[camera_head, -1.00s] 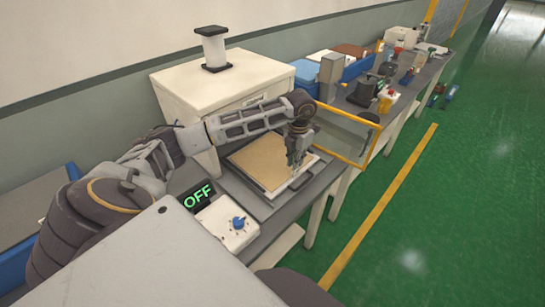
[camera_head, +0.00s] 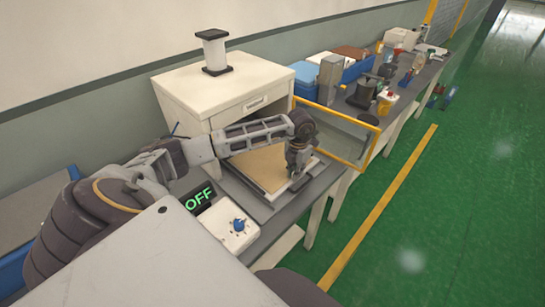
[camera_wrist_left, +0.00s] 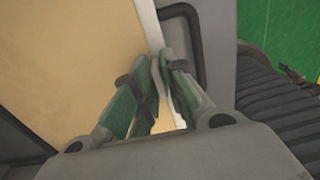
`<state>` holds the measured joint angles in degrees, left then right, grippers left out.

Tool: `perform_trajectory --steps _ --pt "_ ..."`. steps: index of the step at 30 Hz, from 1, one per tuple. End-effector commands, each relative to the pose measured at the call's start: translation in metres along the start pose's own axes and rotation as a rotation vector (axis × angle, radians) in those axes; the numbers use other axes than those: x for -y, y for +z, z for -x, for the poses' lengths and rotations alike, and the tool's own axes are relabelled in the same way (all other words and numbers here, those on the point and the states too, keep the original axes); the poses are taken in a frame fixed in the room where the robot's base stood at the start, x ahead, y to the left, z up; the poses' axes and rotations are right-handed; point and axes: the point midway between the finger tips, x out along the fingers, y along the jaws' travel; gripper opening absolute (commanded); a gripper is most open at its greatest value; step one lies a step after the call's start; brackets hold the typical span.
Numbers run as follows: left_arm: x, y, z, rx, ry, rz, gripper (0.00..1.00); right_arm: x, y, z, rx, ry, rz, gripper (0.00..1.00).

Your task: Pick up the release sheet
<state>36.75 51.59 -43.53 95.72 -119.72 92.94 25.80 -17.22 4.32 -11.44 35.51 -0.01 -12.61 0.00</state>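My left gripper (camera_head: 295,174) points down at the sheet's right edge. In the wrist view its fingertips (camera_wrist_left: 163,62) are close together over the white strip. Whether they pinch the sheet's edge cannot be told. My right gripper is not in view.
The white machine (camera_head: 190,95) stands behind the tray, with an orange-framed clear panel (camera_head: 345,140) to the right. A control box (camera_head: 228,225) with a blue knob and an OFF display (camera_head: 198,198) are in front. A dark handle (camera_wrist_left: 188,30) lies beside the gripper.

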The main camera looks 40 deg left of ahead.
Motion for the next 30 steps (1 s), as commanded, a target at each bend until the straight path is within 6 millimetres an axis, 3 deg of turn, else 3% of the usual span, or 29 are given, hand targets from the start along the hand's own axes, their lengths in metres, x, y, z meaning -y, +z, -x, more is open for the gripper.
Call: perform_trajectory --steps 4,7,22,30 --pt "0.000 0.000 0.000 0.000 0.000 0.000 0.12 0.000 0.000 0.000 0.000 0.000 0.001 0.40" --pt "0.000 0.000 0.000 0.000 0.000 0.000 0.00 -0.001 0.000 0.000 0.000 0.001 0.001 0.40" --pt "0.000 0.001 0.004 0.002 0.000 0.000 0.00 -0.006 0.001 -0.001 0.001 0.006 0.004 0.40" --pt "-0.001 0.001 0.029 0.004 0.001 -0.001 0.00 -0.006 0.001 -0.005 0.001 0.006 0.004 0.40"
